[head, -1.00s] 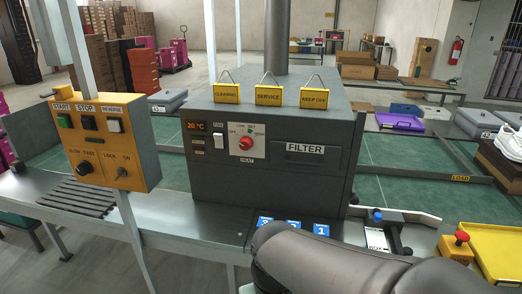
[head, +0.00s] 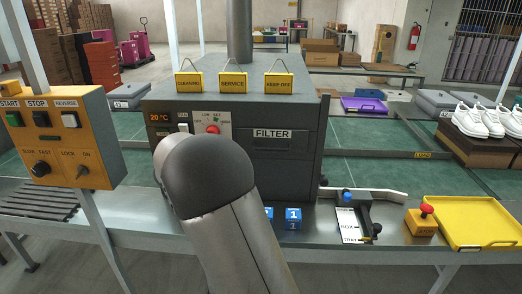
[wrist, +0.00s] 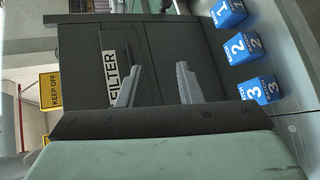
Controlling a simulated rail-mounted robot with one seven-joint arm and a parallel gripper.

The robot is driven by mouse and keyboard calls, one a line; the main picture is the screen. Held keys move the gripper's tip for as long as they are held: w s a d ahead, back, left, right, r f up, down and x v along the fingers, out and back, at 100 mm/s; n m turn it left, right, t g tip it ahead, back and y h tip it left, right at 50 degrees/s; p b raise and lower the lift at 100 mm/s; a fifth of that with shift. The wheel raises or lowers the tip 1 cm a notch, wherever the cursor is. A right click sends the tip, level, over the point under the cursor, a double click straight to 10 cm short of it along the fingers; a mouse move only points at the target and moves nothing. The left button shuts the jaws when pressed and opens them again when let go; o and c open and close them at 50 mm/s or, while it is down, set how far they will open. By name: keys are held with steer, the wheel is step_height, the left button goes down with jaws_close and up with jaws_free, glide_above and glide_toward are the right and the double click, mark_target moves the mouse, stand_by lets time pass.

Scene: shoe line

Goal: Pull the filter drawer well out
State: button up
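The filter drawer (head: 284,142) is a dark grey panel labelled FILTER in the front of the grey heater box (head: 232,88). It looks closed, nearly flush with the box front. In the wrist view the drawer (wrist: 122,52) appears turned sideways, its label at the left fingertip. My gripper (wrist: 156,80) is open and empty; its two grey fingers are apart and point at the box front. I cannot tell whether they touch it. In the head view my arm covers the box's lower left front and hides the gripper.
Blue numbered blocks (wrist: 240,46) stand on the metal ledge below the box. A yellow control panel (head: 58,138) is at left. White shoes (head: 478,121) sit behind.

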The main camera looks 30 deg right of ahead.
mark_target(270, 149)
steer(key=w+a+r+t+h, duration=0.1)
steer(key=w+t+h, duration=0.15)
steer(key=w, duration=0.35)
steer(key=shift+n+g, duration=0.3)
steer(key=shift+g, duration=0.05)
steer(key=p+x, duration=0.1)
steer(key=x, duration=0.7)
steer(key=p+x, duration=0.2)
steer(key=x, duration=0.7)
steer(key=shift+r, duration=0.2)
steer(key=shift+s, duration=0.1)
jaws_close()
